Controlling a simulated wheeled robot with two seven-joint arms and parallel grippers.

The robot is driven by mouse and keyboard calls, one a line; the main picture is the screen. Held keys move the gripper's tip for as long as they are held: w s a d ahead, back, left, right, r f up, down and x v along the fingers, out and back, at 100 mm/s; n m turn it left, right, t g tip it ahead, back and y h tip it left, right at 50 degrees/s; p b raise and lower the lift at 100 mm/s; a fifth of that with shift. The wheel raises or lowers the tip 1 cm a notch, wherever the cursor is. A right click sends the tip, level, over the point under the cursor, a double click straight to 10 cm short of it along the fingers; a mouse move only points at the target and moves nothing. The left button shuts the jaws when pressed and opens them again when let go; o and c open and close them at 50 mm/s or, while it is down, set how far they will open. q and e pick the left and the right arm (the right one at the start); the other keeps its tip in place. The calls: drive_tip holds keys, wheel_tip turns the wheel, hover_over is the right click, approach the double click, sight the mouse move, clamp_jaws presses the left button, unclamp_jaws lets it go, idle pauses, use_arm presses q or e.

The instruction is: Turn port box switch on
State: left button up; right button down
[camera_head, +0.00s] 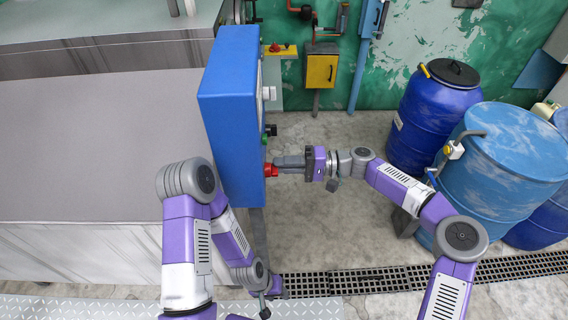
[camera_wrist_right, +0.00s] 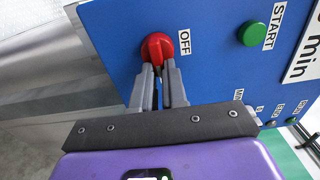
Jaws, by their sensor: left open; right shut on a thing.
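The blue port box (camera_head: 229,110) stands at the side of the big machine, with its panel facing right. A red rotary switch (camera_head: 271,169) sits on the panel; in the right wrist view its red knob (camera_wrist_right: 157,47) is beside the word OFF. My right gripper (camera_head: 280,167) reaches in from the right and is shut on the red switch. In the right wrist view its two grey fingers (camera_wrist_right: 158,72) pinch the knob's lower part. My left gripper (camera_head: 268,292) is low, below the box, away from the switch and partly hidden by its own arm.
A green START button (camera_wrist_right: 251,33) is to the right of the switch in the wrist view. Blue barrels (camera_head: 431,115) stand at the right. A yellow box (camera_head: 321,70) hangs on the green wall. A floor grate (camera_head: 390,281) runs along the bottom.

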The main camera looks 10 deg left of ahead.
drive_tip(key=c, duration=1.2)
unclamp_jaws()
drive_tip(key=shift+o, duration=0.2)
drive_tip(key=v, duration=0.7)
drive_tip(key=shift+d, duration=0.35)
